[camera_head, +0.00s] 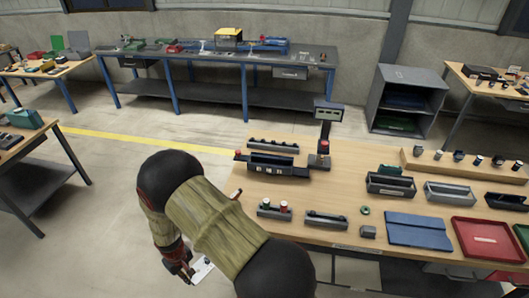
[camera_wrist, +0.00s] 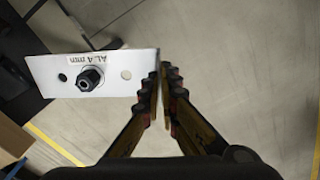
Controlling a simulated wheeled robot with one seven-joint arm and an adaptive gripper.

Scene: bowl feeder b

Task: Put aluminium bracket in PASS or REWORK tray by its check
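My gripper (camera_wrist: 166,84) is shut on the right edge of the aluminium bracket (camera_wrist: 108,66), a flat pale metal plate. The bracket has a label reading "AL 4 mm", a black nut-like fitting and holes on both sides of it. In the head view the gripper (camera_head: 189,273) hangs low, left of the workbench, with the bracket (camera_head: 204,267) over the floor side. A red tray (camera_head: 486,260) lies at the bench's right front. A green tray (camera_head: 523,233) is partly cut off at the right edge. Their labels are too small to read.
The wooden workbench (camera_head: 340,182) carries a post with a display (camera_head: 330,112), a dark fixture (camera_head: 272,168), several small bins, and a blue mat (camera_head: 418,230). My arm covers the bench's left front corner. The floor left of the bench is open.

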